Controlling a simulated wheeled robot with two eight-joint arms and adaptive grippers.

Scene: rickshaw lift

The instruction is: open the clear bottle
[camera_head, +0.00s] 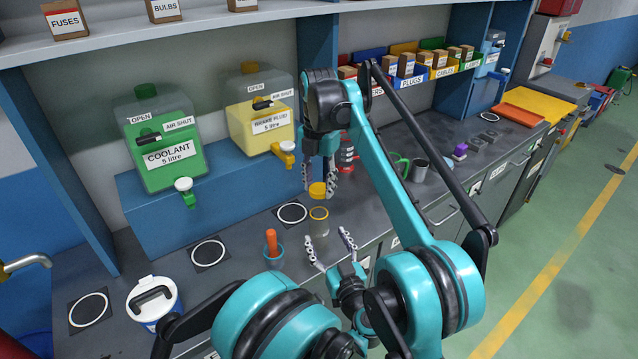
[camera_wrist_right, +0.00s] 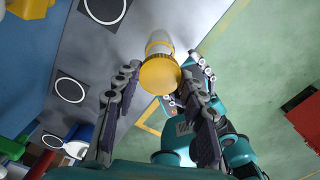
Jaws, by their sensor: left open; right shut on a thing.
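The clear bottle (camera_head: 319,230) stands upright on the bench, with a yellow ring at its top. A yellow cap (camera_head: 318,189) is above it with a visible gap, held between the fingertips of my right gripper (camera_head: 319,181). In the right wrist view the cap (camera_wrist_right: 160,75) hides part of the bottle (camera_wrist_right: 158,47) behind it, between the fingers of my right gripper (camera_wrist_right: 160,83). My left gripper (camera_head: 327,243) is open close to the bottle, its fingers spread on either side in the head view. Whether they touch the bottle is unclear.
An orange-handled tool in a teal cup (camera_head: 273,257) is left of the bottle. A white-ringed pad (camera_head: 292,213) lies behind it. The coolant tank (camera_head: 160,140) and brake fluid tank (camera_head: 262,115) stand on a blue step. A white-and-blue tub (camera_head: 153,300) is at lower left.

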